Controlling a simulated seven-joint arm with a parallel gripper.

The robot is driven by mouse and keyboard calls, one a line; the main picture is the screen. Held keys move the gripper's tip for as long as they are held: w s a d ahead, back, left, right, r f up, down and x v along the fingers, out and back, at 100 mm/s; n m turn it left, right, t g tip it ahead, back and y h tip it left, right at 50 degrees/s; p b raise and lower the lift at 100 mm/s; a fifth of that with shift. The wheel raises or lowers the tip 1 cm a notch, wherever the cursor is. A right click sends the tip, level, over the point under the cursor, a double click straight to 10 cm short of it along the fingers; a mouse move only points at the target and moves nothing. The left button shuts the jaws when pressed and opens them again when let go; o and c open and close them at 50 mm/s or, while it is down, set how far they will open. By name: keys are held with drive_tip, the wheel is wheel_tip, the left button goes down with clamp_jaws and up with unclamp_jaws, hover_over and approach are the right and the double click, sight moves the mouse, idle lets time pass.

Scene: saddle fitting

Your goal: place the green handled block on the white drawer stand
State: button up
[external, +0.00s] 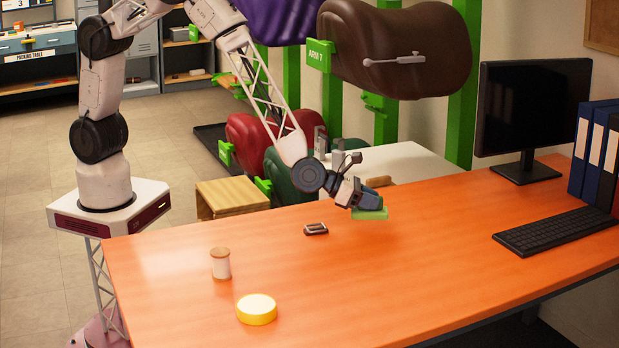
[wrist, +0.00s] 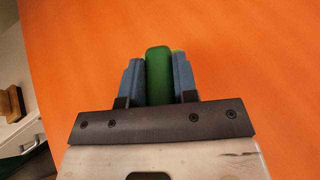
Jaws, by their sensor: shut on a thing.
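The green handled block (external: 370,214) is at the tip of my gripper (external: 367,200), over the back part of the orange desk. My gripper is shut on its green handle (wrist: 158,75), which stands between the two blue fingers (wrist: 158,80) in the wrist view. Whether the block touches the desk or hangs just above it, I cannot tell. The white drawer stand (external: 418,163) is behind the desk, its front partly hidden by the desk and my arm. It also shows at the left edge of the wrist view (wrist: 14,138).
A brown wooden piece (external: 378,182) lies on the stand. On the orange desk (external: 420,260) are a small dark metal item (external: 316,229), a thread spool (external: 220,263), a yellow round tin (external: 256,309), a keyboard (external: 558,230) and a monitor (external: 532,110). Saddles hang behind.

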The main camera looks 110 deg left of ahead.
drive_tip(key=shift+s+d, duration=0.1)
drive_tip(key=shift+d, duration=0.05)
drive_tip(key=shift+s+d+r, duration=0.1)
drive_tip(key=shift+s+d, duration=0.2)
drive_tip(key=shift+d, duration=0.15)
drive_tip(key=s+d+n+g+y, duration=0.1)
drive_tip(key=s+d+n+y, duration=0.1)
drive_tip(key=s+d, duration=0.5)
drive_tip(key=s+d+r+n+g+y, duration=0.1)
drive_tip(key=s+d, duration=0.7)
drive_tip(key=s, duration=0.8)
drive_tip(key=n+g+y, duration=0.1)
drive_tip(key=n+y, duration=0.1)
drive_tip(key=shift+s+d+n+y, duration=0.2)
drive_tip(key=shift+n+y, duration=0.1)
drive_tip(key=shift+w, duration=0.1)
drive_tip(key=w+d, duration=0.1)
drive_tip(key=w, duration=0.3)
drive_tip(key=w+d+f, duration=0.1)
drive_tip(key=w, duration=0.4)
drive_tip(key=w+d, duration=0.1)
drive_tip(key=w, duration=0.4)
drive_tip(key=shift+w+d+f, duration=0.15)
drive_tip(key=shift+w+d, duration=0.1)
drive_tip(key=shift+d, duration=0.1)
